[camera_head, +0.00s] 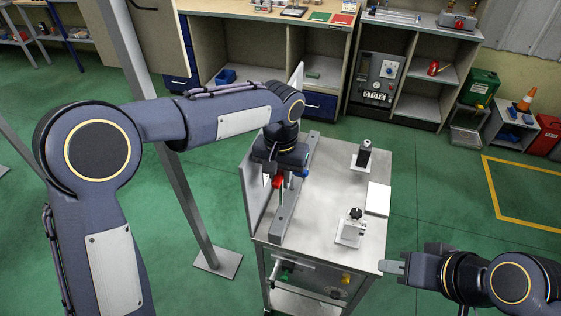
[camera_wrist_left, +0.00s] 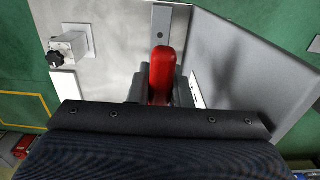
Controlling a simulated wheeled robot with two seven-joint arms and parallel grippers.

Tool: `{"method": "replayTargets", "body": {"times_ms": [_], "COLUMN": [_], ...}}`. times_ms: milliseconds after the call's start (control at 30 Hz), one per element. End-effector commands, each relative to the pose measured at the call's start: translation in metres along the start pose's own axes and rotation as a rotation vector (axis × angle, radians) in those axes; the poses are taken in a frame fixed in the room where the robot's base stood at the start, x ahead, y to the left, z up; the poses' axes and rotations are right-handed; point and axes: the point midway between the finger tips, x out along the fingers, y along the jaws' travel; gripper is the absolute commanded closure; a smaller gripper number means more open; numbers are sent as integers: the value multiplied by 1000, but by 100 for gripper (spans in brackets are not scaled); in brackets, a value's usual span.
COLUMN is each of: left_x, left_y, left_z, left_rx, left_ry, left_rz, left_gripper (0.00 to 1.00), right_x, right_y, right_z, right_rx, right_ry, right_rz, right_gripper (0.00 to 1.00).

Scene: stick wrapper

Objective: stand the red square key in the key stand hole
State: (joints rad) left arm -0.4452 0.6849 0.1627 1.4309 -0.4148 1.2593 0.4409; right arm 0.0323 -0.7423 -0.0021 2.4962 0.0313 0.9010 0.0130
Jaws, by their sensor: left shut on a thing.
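My left gripper (camera_head: 278,176) is over the left side of the metal cart top, shut on the red square key (camera_head: 278,182). In the left wrist view the key's red handle (camera_wrist_left: 162,72) stands up between the two dark fingers (camera_wrist_left: 159,92); the key's lower end is hidden. A long grey bar (camera_head: 284,217) with a hole near its end (camera_wrist_left: 160,14), perhaps the key stand, runs below the gripper; whether the key touches it I cannot tell. My right gripper (camera_head: 392,267) is beside the cart's front right corner; its finger gap is unclear.
A grey upright panel (camera_head: 252,185) stands along the cart's left edge, close to my left gripper. A knobbed clamp (camera_head: 352,230), a black-topped fixture (camera_head: 363,156) and a white plate (camera_head: 377,199) are on the right side of the cart top (camera_head: 325,190). The middle is clear.

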Motion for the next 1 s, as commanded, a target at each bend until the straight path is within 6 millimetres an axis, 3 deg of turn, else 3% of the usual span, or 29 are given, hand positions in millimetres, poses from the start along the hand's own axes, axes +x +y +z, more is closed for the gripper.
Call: {"method": "replayTargets", "body": {"times_ms": [500,1000], "left_x": [-1,40], "left_y": [0,0], "left_z": [1,1], "left_rx": [1,0], "left_ry": [0,0], "left_rz": [-1,0], "left_gripper": [100,100], "right_x": [-2,22], "right_y": [-1,10], "right_z": [-1,11], "right_rx": [0,0], "right_ry": [0,0], "right_rz": [0,0], "right_gripper": [67,67]}}
